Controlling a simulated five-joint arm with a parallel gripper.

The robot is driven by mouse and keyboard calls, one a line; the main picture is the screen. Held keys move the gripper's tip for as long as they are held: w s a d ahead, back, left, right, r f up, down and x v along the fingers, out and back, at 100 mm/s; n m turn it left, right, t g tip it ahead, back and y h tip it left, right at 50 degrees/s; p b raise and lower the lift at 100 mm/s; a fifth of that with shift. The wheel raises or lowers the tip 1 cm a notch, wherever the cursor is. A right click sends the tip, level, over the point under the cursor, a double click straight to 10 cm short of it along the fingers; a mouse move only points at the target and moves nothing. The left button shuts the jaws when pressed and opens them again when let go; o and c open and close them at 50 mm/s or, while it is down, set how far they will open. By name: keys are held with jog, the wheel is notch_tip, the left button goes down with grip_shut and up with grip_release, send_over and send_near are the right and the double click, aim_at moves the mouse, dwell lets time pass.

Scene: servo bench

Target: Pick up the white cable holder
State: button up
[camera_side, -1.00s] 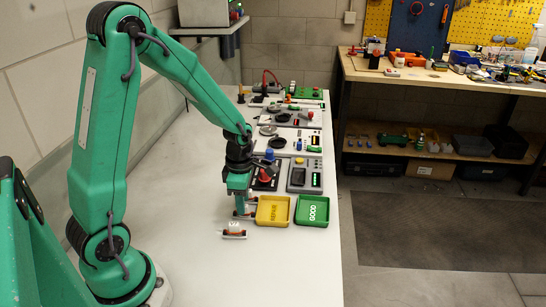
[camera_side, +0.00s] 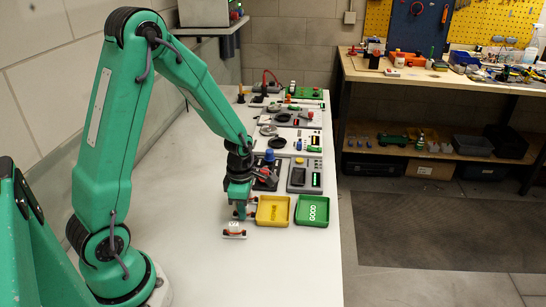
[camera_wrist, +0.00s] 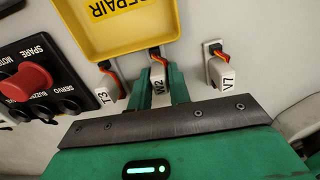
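Three white cable holders with orange leads lie in a row in the wrist view: T3 (camera_wrist: 108,92), W2 (camera_wrist: 158,84) and V7 (camera_wrist: 222,72). My gripper (camera_wrist: 160,80) is over the middle one, W2, with one green finger on each side of it. The fingers look open around W2; whether they touch its sides cannot be told. In the side view my gripper (camera_side: 240,214) is low over the white bench and hides most of W2. The nearest holder (camera_side: 234,230) lies in front of it, clear of the fingers.
The yellow REPAIR tray (camera_side: 272,222) is just right of my gripper, with the green GOOD tray (camera_side: 312,222) beyond it. A black box with a red knob (camera_wrist: 30,78) stands close to T3. The front of the white bench (camera_side: 260,275) is clear.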

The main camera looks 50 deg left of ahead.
grip_shut()
jog(key=shift+r, duration=0.1)
jog(key=shift+r, duration=0.7)
jog(key=r, duration=0.3)
jog(key=shift+d, duration=0.25)
jog(key=s+d+r, duration=0.3)
jog(key=d+r, duration=0.3)
jog(key=d, duration=0.4)
jog(key=shift+s+d+r, duration=0.2)
jog(key=shift+s+d, duration=0.1)
jog(key=shift+s, duration=0.05)
jog(key=shift+w, duration=0.15)
